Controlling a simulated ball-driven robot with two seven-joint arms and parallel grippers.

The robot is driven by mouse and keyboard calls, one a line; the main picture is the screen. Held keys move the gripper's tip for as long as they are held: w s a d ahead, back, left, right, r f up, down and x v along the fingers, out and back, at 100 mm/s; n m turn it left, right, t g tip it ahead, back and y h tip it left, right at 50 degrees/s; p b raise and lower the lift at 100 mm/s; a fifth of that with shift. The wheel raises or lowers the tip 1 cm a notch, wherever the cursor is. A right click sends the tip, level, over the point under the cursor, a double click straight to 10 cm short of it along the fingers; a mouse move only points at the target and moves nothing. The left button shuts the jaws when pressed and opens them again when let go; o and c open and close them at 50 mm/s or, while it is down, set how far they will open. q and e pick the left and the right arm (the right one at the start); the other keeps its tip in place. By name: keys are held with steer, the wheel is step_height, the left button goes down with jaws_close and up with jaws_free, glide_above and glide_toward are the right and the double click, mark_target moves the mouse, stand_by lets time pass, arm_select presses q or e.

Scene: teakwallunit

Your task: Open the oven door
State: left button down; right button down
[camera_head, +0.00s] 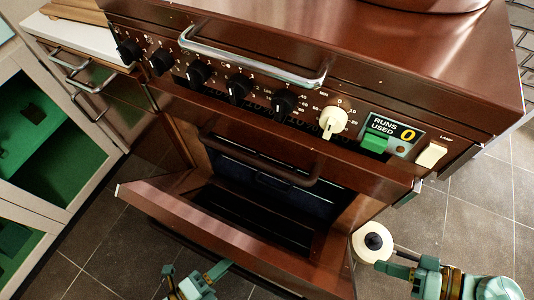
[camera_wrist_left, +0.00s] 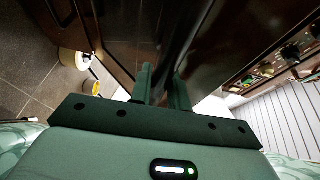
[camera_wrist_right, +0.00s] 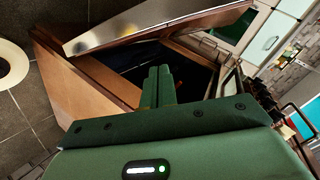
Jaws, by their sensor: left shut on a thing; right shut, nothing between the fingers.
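The brown oven (camera_head: 330,90) fills the middle of the head view. Its door (camera_head: 220,235) is tilted outward, showing the dark interior (camera_head: 265,190). The partly open door (camera_wrist_right: 160,25) also shows in the right wrist view. My left gripper (camera_head: 193,274) is low in the head view, just in front of the door. In the left wrist view its fingers (camera_wrist_left: 162,82) are shut on a dark part of the door; the exact contact is hard to see. My right gripper (camera_head: 388,267) is shut and empty, right of the door; its fingers (camera_wrist_right: 158,85) are together.
A chrome rail (camera_head: 255,68) and black knobs (camera_head: 240,88) run along the oven's front, with a cream timer knob (camera_head: 333,122) and a lamp switch (camera_head: 431,155). A pale cabinet with green panels (camera_head: 45,150) stands at left.

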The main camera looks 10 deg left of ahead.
arm_select(q)
steer(key=shift+f, duration=0.1)
arm_select(e)
step_height(320, 180, up, 3)
steer(key=w+a+y, duration=0.2)
step_height(320, 180, up, 4)
steer(key=n+g+y, duration=0.2)
steer(key=n+y, duration=0.1)
glide_above(304, 270)
steer(key=w, duration=0.3)
steer(key=shift+s+d+f, duration=0.2)
steer(key=shift+s+f, duration=0.8)
steer(key=shift+s, duration=0.05)
steer(key=shift+s+a+f, duration=0.15)
steer(key=shift+s+f, duration=0.25)
steer(key=shift+s, duration=0.05)
